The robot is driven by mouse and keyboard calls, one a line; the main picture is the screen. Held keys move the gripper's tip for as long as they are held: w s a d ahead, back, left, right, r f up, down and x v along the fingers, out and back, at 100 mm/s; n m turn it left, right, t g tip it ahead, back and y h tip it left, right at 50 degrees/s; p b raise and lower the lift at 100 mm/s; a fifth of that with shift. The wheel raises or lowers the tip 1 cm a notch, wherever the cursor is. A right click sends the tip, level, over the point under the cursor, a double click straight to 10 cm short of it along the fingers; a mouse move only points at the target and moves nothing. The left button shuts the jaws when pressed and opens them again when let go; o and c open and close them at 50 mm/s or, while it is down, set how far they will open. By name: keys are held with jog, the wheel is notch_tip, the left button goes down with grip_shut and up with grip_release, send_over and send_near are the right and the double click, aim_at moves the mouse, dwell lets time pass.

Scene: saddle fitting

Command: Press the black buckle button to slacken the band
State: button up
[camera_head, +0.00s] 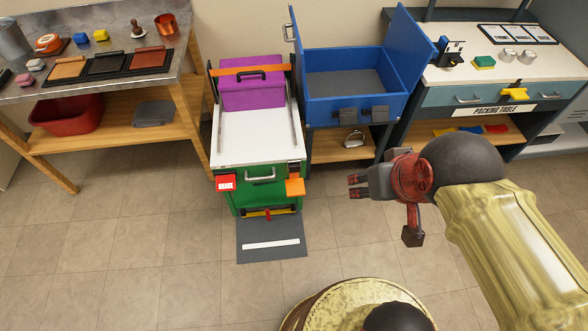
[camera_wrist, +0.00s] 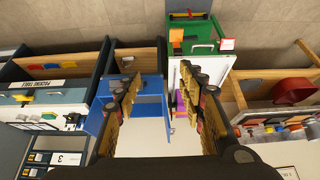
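An orange band (camera_head: 240,69) runs across a purple box (camera_head: 252,94) on the white top of a green cart (camera_head: 238,192). A black buckle (camera_head: 293,168) sits at the cart's front right edge, with an orange tab (camera_head: 295,187) hanging below it. The button is too small to make out. My gripper (camera_head: 354,186) is in the air right of the cart, apart from the buckle, fingers pointing left. In the wrist view my gripper (camera_wrist: 160,75) has its fingers spread with nothing between them. The green cart (camera_wrist: 202,30) and orange tab (camera_wrist: 177,36) show there, upside down.
A red-and-white tag (camera_head: 226,182) and a handle (camera_head: 260,176) are on the cart's front. An open blue box (camera_head: 345,105) stands right of the cart, a packing table (camera_head: 500,94) farther right. A workbench (camera_head: 100,84) stands left. The floor (camera_head: 130,240) in front is mostly clear.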

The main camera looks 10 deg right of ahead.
jog(key=shift+c, duration=0.8)
